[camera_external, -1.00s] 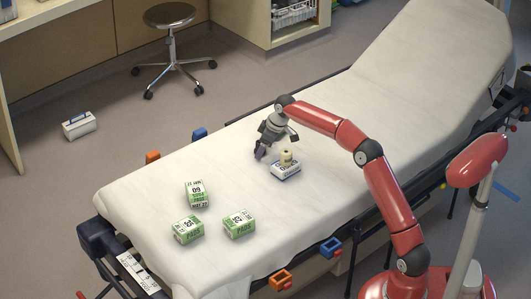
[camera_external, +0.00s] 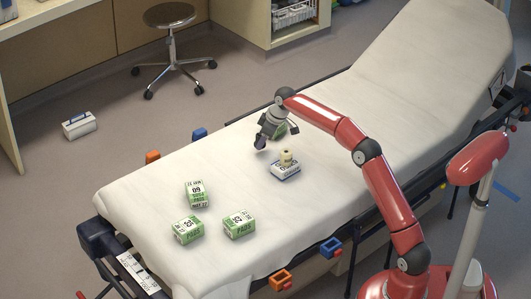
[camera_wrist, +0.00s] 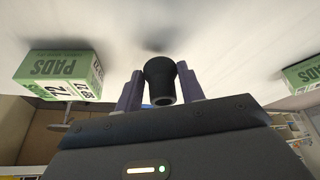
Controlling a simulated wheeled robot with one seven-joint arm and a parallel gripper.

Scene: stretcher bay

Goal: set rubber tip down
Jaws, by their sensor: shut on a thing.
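The rubber tip (camera_wrist: 159,76) is a black, flared piece with a round opening, seen in the wrist view between the two purple-grey fingers. My gripper (camera_wrist: 160,88) is shut on it. A soft shadow lies on the white sheet beyond the tip, and the tip appears apart from the sheet. In the external view my gripper (camera_external: 261,140) hangs low over the middle of the stretcher (camera_external: 330,140), up and left of a small white box. The tip is too small and dark to make out clearly there.
The white box (camera_external: 285,172) carries a beige stacked piece (camera_external: 287,157). Bare sheet lies left of my gripper.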

